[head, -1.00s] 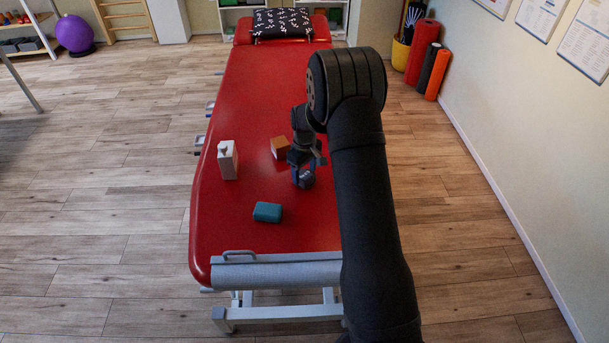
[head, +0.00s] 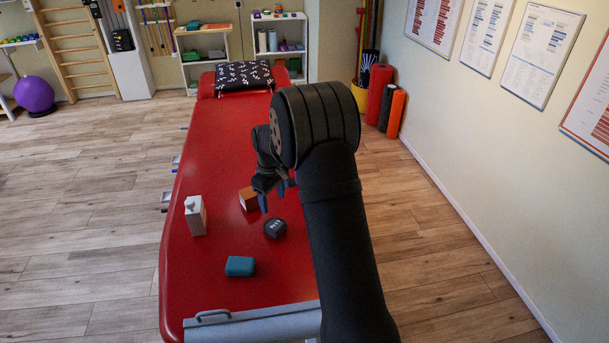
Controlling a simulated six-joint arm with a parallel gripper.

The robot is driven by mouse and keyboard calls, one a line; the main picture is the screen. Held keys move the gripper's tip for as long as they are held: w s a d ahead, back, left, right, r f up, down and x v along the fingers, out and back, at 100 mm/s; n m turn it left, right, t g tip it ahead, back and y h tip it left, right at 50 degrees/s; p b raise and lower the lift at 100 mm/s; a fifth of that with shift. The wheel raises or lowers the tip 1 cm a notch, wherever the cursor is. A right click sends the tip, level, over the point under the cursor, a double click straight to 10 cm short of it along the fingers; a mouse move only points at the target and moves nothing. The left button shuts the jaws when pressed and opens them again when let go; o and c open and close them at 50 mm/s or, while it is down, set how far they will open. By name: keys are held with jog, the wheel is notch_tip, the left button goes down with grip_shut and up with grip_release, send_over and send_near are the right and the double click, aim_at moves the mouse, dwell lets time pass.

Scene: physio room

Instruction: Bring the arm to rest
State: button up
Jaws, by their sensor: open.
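My arm reaches over the right side of the red treatment table (head: 205,278). My gripper (head: 275,201) is open and empty above the table, with its blue fingertips pointing down. A dark round object (head: 275,228) with pale markings lies on the table just below and apart from the fingers. An orange-brown box (head: 248,198) stands just left of the gripper, partly behind it. My arm hides part of the table's right side.
A white carton (head: 195,215) stands near the table's left edge. A teal block (head: 240,266) lies nearer the front. A black patterned pillow (head: 243,75) is at the far end. The right wall (head: 480,150) runs beside the table, with floor between.

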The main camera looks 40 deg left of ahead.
aim_at(275, 223)
notch_tip(275, 223, down, 12)
jog(key=shift+r, duration=0.15)
jog(key=shift+a+r, duration=0.1)
jog(key=shift+r, duration=1.7)
jog(key=shift+f, duration=0.15)
